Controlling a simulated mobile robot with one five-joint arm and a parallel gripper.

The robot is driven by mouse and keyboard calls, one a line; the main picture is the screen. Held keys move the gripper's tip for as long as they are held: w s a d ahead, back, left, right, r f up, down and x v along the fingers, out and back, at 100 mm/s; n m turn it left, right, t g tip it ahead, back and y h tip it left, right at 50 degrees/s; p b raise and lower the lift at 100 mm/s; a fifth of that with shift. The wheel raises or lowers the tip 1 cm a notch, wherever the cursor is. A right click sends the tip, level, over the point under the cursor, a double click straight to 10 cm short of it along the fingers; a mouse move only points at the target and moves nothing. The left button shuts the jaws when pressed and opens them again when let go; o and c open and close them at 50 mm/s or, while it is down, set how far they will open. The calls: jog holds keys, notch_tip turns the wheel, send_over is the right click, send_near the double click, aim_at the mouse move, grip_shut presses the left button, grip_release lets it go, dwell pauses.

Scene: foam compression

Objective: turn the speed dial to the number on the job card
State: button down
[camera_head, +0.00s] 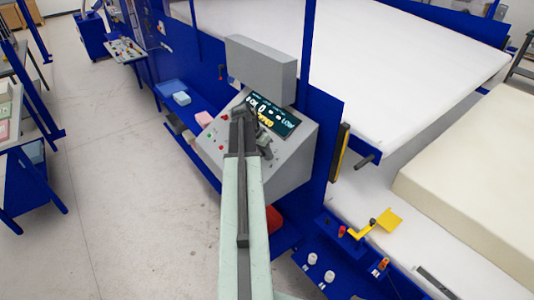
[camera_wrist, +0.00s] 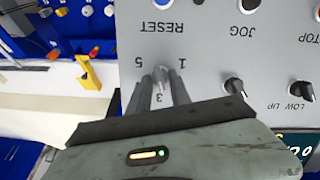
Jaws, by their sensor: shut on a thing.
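My gripper (camera_head: 240,112) reaches over the grey sloped control panel (camera_head: 290,170) in the head view. In the wrist view my gripper (camera_wrist: 162,78) is shut on the speed dial, which is mostly hidden between the fingers. The panel appears upside down there, with the printed numbers 5 (camera_wrist: 138,62), 1 (camera_wrist: 183,63) and 3 (camera_wrist: 159,99) around the fingers. The dial's pointer is hidden, so I cannot tell its number. I cannot make out a job card in either view.
A blue RESET button (camera_wrist: 163,4) and a black knob (camera_wrist: 234,87) sit near the dial. A lit screen (camera_head: 272,115) is on the panel. A cream foam block (camera_head: 470,160) lies at the right on the white bed. Open floor (camera_head: 130,190) is on the left.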

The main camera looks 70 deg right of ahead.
jog(key=n, duration=0.4)
jog(key=shift+a+f+g, duration=0.1)
jog(key=shift+g, duration=0.3)
jog(key=n+b, duration=0.1)
jog(key=n, duration=0.3)
jog(key=shift+g, duration=0.3)
jog(key=shift+n, duration=0.3)
jog(key=c, duration=1.5)
grip_release()
jog(key=p+v, duration=0.7)
jog(key=v, duration=0.1)
